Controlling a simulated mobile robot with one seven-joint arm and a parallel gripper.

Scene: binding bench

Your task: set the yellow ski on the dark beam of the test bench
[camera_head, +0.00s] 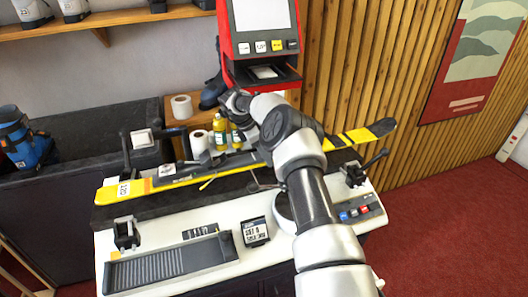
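The long yellow ski (215,171) lies lengthwise across the test bench, rising to the right in the picture. Its left end has a white label and its right end a dark, upturned tip. My arm crosses in front of its middle. The dark beam (150,208) runs below and along the ski on the bench. I cannot tell whether the ski rests on the beam or is just above it. The far end of my arm is above and behind the ski's middle. My gripper's fingers cannot be made out, and any contact with the ski is hidden.
The white bench (165,237) carries black clamps (126,233), a small display (255,231) and coloured buttons (355,213). Behind are paper rolls (182,107), bottles (220,131) and a red machine (262,45). A slatted wall stands at the right; red carpet is open at the lower right.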

